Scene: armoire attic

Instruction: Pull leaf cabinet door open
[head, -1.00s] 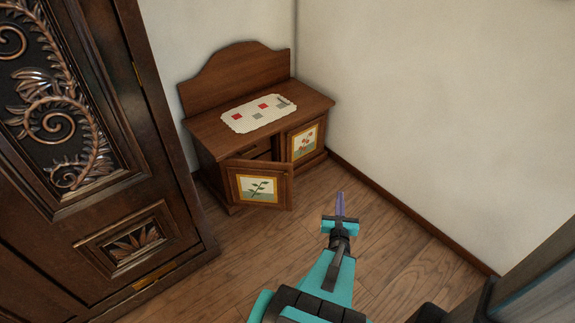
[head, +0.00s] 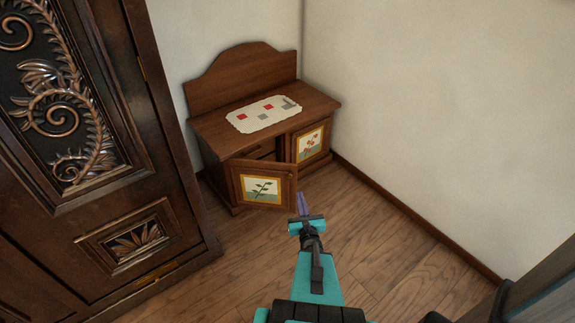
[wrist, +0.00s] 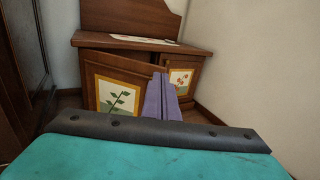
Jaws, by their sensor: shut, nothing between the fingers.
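The leaf cabinet door (head: 262,187), with a green leaf picture in a yellow frame, stands partly open on the left of a low wooden cabinet (head: 317,104). The door also shows in the wrist view (wrist: 117,95). A dark gap into the cabinet shows above and behind the door. My gripper (head: 301,200) has purple fingers and is shut and empty. In the head view it is at the free right edge of the door; I cannot tell whether it touches. In the wrist view its fingers (wrist: 162,98) overlap the door's right edge.
The flower door (head: 310,144) at the right is shut. A cloth (head: 263,114) lies on the cabinet top. A large carved armoire (head: 125,170) stands close on the left, and a white wall (head: 440,110) bounds the right. Wooden floor (head: 385,235) in front is clear.

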